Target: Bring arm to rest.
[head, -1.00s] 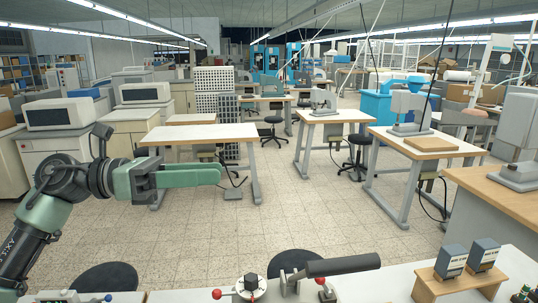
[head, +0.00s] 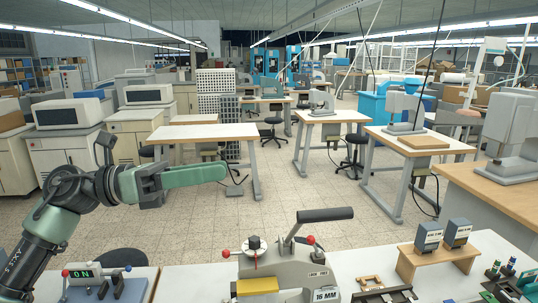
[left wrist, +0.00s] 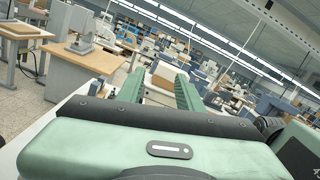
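My left arm comes in from the left in the head view, held raised and level above the floor area behind the near bench. Its green left gripper (head: 222,172) points right and holds nothing. In the head view its fingers overlap side-on; in the left wrist view the two fingers of the left gripper (left wrist: 160,78) stand apart, with only background between them. My right gripper is in neither view.
On the near white bench (head: 190,284) stand a grey stamping press (head: 318,270) with a black lever, a control box (head: 100,288) reading ON, and a wooden stand (head: 437,260) with two dark blocks. Work tables (head: 205,132) stand farther back; open floor lies between.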

